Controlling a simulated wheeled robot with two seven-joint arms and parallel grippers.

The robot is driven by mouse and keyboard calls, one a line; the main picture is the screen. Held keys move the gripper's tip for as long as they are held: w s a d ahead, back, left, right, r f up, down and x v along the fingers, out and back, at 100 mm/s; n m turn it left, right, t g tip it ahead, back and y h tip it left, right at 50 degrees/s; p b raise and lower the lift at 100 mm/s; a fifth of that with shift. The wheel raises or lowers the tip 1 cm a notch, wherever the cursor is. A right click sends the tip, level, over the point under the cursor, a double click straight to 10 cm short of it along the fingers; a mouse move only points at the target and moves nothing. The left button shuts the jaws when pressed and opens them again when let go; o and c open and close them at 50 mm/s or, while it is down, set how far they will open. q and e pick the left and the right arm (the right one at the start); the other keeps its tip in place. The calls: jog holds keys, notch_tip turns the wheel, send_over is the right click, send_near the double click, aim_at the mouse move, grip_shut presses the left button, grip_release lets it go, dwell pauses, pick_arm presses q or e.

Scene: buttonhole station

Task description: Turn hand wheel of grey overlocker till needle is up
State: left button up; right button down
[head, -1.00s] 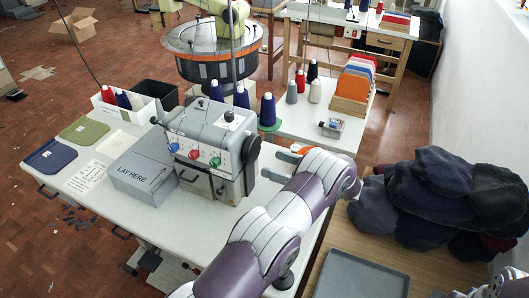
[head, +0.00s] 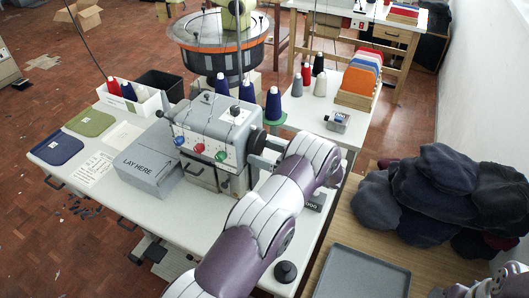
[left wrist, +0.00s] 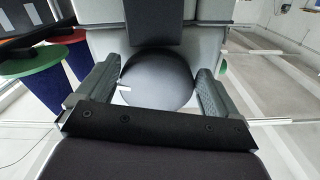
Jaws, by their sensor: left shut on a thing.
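The grey overlocker (head: 215,120) stands on the white table, with blue, red and green dials on its front. Its black hand wheel (head: 256,142) is on its right side. My left gripper (head: 265,152) reaches in from the right and is shut on the hand wheel. In the left wrist view the round black wheel (left wrist: 157,85) sits between the two grey fingers, with a small white mark near the left finger. The needle cannot be made out.
A grey box marked "LAY HERE" (head: 150,160) stands left of the overlocker. Thread cones (head: 273,104) stand behind it. A grey tray (head: 360,278) and a pile of dark caps (head: 430,195) lie on the wooden table at right. A black round knob-like object (head: 286,271) is near the front edge.

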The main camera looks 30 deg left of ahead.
aim_at(264, 141)
pick_arm(q)
jog(key=shift+w+f+n+b, duration=0.1)
jog(key=shift+w+n+b, duration=0.05)
jog(key=shift+n+b, duration=0.3)
jog(key=n+b, duration=0.2)
jog(key=b, duration=0.1)
jog(key=w+n+b, duration=0.1)
jog(key=n+b, duration=0.5)
jog(key=shift+w+a+n, duration=0.1)
jog(key=shift+w+n, duration=0.15)
jog(key=shift+w, duration=0.05)
jog(key=n+b, duration=0.2)
jog(key=b, duration=0.1)
jog(key=n+b, duration=0.3)
jog(key=r+n+b, duration=0.1)
jog(key=n+b, duration=0.1)
jog(key=b, duration=0.1)
jog(key=shift+w+r+b, duration=0.1)
jog(key=shift+w+b, duration=0.25)
jog(key=shift+w, duration=0.05)
pick_arm(e)
notch_tip(264, 141, down, 20)
jog(key=shift+r, duration=0.1)
pick_arm(q)
jog(key=shift+r+n+b, duration=0.35)
jog(key=shift+n+b, duration=0.55)
jog(key=shift+n, duration=0.1)
pick_arm(e)
jog(key=shift+f, duration=0.95)
